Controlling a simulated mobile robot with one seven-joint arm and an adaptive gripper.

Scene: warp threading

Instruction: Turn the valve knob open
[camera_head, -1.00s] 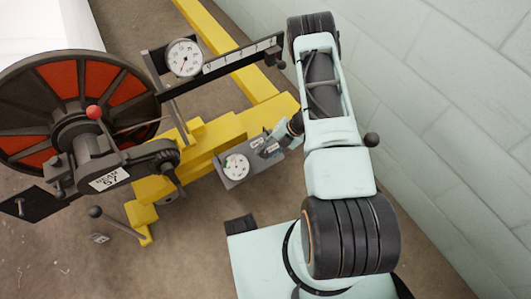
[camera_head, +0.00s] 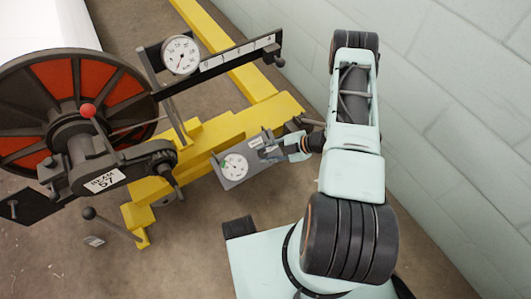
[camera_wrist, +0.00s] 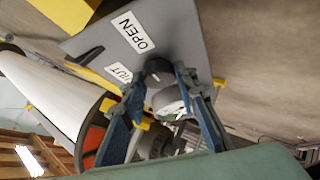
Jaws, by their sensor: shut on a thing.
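The valve panel is a grey plate (camera_head: 226,181) with a round white gauge (camera_head: 234,167), beside the yellow frame in the head view. In the wrist view the grey plate (camera_wrist: 92,45) carries an OPEN label (camera_wrist: 133,31) and a partly hidden SHUT label (camera_wrist: 119,72). The dark round valve knob (camera_wrist: 157,67) sits between my fingertips at the plate. My gripper (camera_wrist: 159,75) is shut on it. In the head view my gripper (camera_head: 272,151) reaches the panel's right end from the right, and it hides the knob there.
A beam with a larger dial (camera_head: 181,56) extends above the panel. A block wall (camera_head: 450,100) runs close to my arm on the right.

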